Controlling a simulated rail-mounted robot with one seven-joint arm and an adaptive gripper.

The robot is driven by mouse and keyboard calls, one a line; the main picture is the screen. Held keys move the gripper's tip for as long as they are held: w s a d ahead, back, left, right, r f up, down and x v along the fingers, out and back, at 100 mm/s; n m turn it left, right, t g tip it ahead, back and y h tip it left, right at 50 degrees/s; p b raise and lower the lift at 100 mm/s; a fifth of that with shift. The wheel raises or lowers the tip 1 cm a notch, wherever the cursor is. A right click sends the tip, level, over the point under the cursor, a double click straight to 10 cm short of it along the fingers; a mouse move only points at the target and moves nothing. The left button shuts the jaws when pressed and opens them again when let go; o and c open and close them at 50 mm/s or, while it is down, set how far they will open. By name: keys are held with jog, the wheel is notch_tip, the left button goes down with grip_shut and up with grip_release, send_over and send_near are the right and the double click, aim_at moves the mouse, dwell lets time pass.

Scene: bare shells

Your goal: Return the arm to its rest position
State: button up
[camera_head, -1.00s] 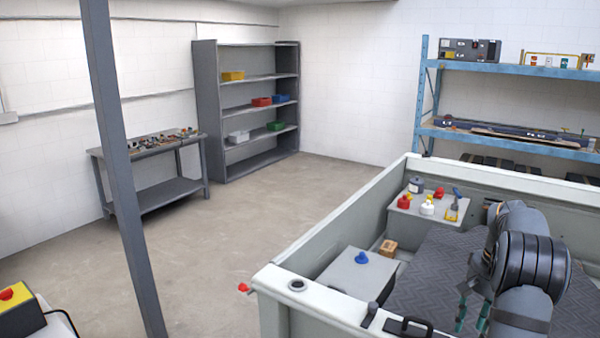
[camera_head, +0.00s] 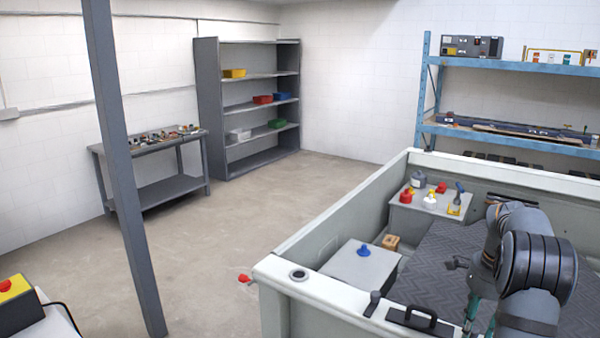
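My arm (camera_head: 535,265) bends over the right side of the grey open-topped bed, its dark ringed joint nearest the camera. My gripper (camera_head: 480,316) points down at the near part of the bed, low in the picture. Its two teal-tipped fingers show apart, with nothing seen between them. The arm and the bed's near wall hide part of the gripper. It is apart from the loose objects in the bed.
The bed's pale rim (camera_head: 330,308) surrounds the arm. Inside stand a grey box with a blue knob (camera_head: 364,250), a wooden block (camera_head: 390,242), and several bottles (camera_head: 429,200) on a ledge. A grey post (camera_head: 125,180) stands left. The floor between is clear.

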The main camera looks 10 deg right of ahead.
jog(key=m, duration=0.5)
jog(key=shift+r+m, duration=0.3)
jog(key=shift+r, duration=0.7)
